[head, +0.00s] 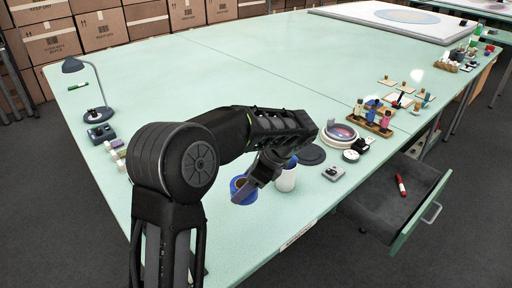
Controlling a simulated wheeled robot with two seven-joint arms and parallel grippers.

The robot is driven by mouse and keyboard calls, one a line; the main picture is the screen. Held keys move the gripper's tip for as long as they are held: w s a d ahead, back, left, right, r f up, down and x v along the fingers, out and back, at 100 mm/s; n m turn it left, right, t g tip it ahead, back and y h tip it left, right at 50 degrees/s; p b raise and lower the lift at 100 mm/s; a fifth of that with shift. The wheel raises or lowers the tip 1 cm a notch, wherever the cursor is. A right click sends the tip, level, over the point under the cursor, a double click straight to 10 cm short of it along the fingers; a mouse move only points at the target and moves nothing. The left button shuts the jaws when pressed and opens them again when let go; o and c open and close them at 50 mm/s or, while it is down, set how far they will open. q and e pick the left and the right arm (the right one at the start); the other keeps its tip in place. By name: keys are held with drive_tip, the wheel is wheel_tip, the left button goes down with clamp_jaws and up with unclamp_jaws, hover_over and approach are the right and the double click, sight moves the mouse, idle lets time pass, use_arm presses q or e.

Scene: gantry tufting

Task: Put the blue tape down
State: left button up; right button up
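The blue tape (238,184) is a blue roll at the near part of the pale green table (262,222), left of a white cylinder (287,180). My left gripper (246,190) reaches down and to the left onto the tape. A grey finger crosses the front of the roll, and the gripper looks shut on it. The finger hides part of the roll. I cannot tell whether the tape touches the tabletop or is held just above it. My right gripper is not in view.
A dark round disc (312,154), a round dish (341,136) and a small grey device (333,173) lie to the right. An open drawer (372,200) holds a red marker (400,185). A lamp (88,83) stands at left.

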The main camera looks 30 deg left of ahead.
use_arm(q)
wheel_tip(320, 180, down, 4)
drive_tip(key=b, duration=0.2)
drive_tip(key=shift+f+b, duration=0.15)
drive_tip(key=shift+b, duration=0.15)
drive_tip(key=shift+f, duration=0.35)
drive_tip(key=shift+f, duration=2.5)
drive_tip(key=shift+f, duration=0.15)
drive_tip(key=o, duration=1.4)
